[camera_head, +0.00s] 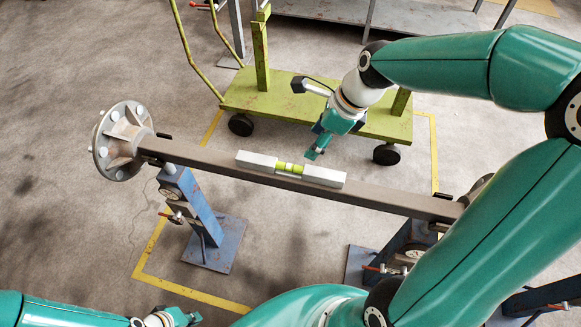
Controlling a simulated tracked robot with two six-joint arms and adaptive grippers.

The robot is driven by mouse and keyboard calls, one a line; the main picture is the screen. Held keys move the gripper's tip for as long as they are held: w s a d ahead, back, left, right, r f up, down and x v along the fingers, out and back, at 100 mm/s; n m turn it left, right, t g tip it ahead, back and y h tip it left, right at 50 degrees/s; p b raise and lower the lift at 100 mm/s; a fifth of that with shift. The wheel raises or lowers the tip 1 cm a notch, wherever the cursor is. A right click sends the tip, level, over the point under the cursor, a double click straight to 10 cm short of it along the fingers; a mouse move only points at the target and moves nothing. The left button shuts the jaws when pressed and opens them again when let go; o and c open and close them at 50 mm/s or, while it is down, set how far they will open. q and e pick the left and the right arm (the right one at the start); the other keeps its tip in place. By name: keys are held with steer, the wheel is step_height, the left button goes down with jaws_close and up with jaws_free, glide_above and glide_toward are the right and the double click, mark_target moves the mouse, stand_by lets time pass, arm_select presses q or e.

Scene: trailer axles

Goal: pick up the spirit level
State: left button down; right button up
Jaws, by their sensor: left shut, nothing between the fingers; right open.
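The spirit level (290,169) is a pale grey bar with a yellow-green middle. It lies lengthwise on top of the brown axle beam (400,200), near the beam's middle. My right gripper (314,153) is open and points down, just behind the level in the picture, with nothing in it. I cannot tell its exact height above the beam. My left gripper (186,318) is shut and empty at the bottom edge, far from the level and partly cut off by the frame.
The axle has a bolted hub (121,142) at its left end and rests on blue stands (195,205). A yellow-green cart (280,105) stands behind it. A grey table (400,14) is at the back.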

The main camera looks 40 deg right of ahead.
mark_target(294, 166)
steer(key=x, duration=1.3)
steer(key=shift+a+f+b, duration=0.15)
steer(key=shift+b, duration=0.15)
steer(key=shift+c, duration=0.3)
jaws_close()
